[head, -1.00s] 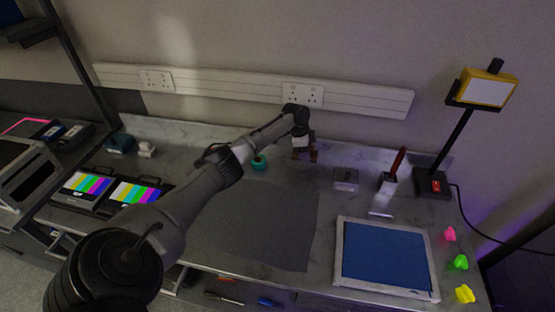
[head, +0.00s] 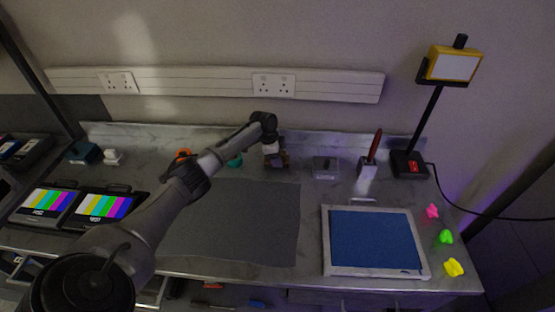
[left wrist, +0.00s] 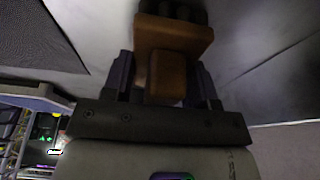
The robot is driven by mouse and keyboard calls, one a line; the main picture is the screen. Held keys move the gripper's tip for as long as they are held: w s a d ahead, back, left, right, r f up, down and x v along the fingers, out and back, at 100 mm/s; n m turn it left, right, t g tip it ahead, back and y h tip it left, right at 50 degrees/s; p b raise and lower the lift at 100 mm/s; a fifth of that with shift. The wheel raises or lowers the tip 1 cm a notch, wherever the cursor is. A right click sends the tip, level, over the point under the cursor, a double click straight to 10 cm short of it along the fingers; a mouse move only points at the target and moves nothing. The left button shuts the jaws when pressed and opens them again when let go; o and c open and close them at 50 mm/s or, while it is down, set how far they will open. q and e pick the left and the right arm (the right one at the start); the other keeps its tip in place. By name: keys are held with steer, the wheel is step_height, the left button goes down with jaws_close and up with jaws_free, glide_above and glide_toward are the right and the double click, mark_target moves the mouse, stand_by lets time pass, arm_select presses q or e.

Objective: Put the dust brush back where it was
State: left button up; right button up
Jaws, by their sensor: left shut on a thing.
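The dust brush has a brown wooden block and handle, with dark bristles at the top edge of the left wrist view (left wrist: 172,45). My left gripper (left wrist: 165,85) is shut on its narrower part, with a dark finger on each side. In the head view my left gripper (head: 276,158) is at the back of the bench, just beyond the grey mat (head: 245,220). The brush is small and dark there, and I cannot tell whether it touches the bench. My right gripper is not in view.
A small grey box (head: 326,168) and a holder with a red-handled tool (head: 367,167) stand right of the gripper. A teal ring (head: 235,160) and an orange item (head: 183,155) lie left. A blue-topped tray (head: 375,240) sits front right. The mat is clear.

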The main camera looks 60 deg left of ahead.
arm_select(q)
steer(key=o, duration=1)
steer(key=shift+c, duration=0.2)
steer(key=p+v, duration=0.1)
steer(key=v, duration=1.1)
steer(key=shift+p, duration=0.4)
steer(key=shift+r, duration=0.1)
